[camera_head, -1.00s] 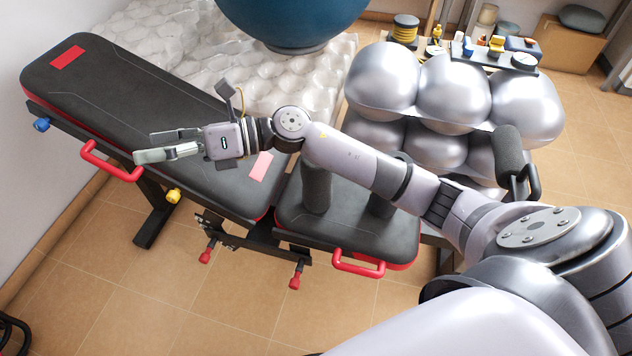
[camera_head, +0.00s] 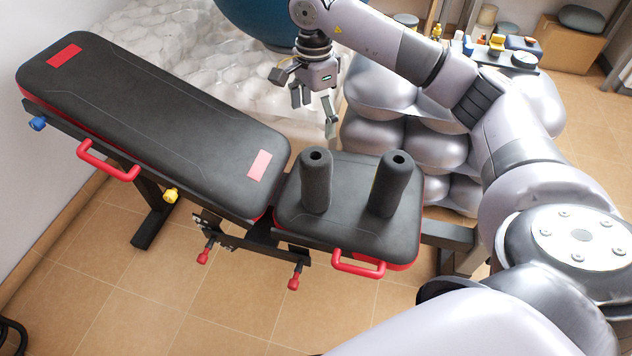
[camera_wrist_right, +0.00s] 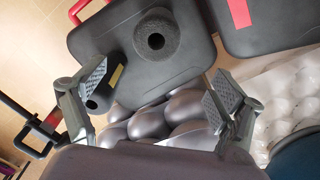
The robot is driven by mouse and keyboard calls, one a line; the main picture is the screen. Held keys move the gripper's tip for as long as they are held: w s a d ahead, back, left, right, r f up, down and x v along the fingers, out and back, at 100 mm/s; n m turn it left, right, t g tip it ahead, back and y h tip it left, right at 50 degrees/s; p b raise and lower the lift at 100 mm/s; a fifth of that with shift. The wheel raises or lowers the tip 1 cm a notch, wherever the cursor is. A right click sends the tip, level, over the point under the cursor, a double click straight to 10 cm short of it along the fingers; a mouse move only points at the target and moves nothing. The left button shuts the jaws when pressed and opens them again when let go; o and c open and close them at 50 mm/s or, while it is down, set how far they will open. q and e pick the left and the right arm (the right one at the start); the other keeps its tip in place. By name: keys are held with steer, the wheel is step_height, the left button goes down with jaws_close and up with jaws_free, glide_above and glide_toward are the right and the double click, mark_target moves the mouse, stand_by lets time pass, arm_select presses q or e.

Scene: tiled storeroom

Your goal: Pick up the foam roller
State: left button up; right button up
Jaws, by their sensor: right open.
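Two dark grey foam rollers stand upright on the bench's small black seat pad, each with a hole in its top end. The left roller (camera_head: 317,182) and the right roller (camera_head: 388,185) are a short way apart. My right gripper (camera_head: 316,110) is open and empty, fingers pointing down, beyond the left roller and apart from it. In the right wrist view one roller (camera_wrist_right: 157,36) shows end-on above the gap between the open fingers (camera_wrist_right: 155,98). Another dark cylinder with a yellow mark (camera_wrist_right: 108,88) is partly hidden by the left finger. My left gripper is not in view.
The black bench (camera_head: 150,115) with red handles fills the left and middle. Silvery balls (camera_head: 375,145) are stacked behind the seat. A white bubbly block (camera_head: 170,50) and a blue ball (camera_head: 240,25) lie behind the bench. Tiled floor in front is clear.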

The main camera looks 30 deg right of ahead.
mark_target(317, 162)
step_height(317, 162, down, 9)
steer(key=shift+b, duration=0.65)
steer(key=f, duration=0.3)
steer(key=f+b, duration=0.1)
steer(key=f, duration=0.1)
steer(key=shift+s, duration=0.25)
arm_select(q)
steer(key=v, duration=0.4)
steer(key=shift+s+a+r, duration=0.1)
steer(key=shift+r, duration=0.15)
arm_select(e)
steer(key=shift+c, duration=0.3)
steer(key=c, duration=1.6)
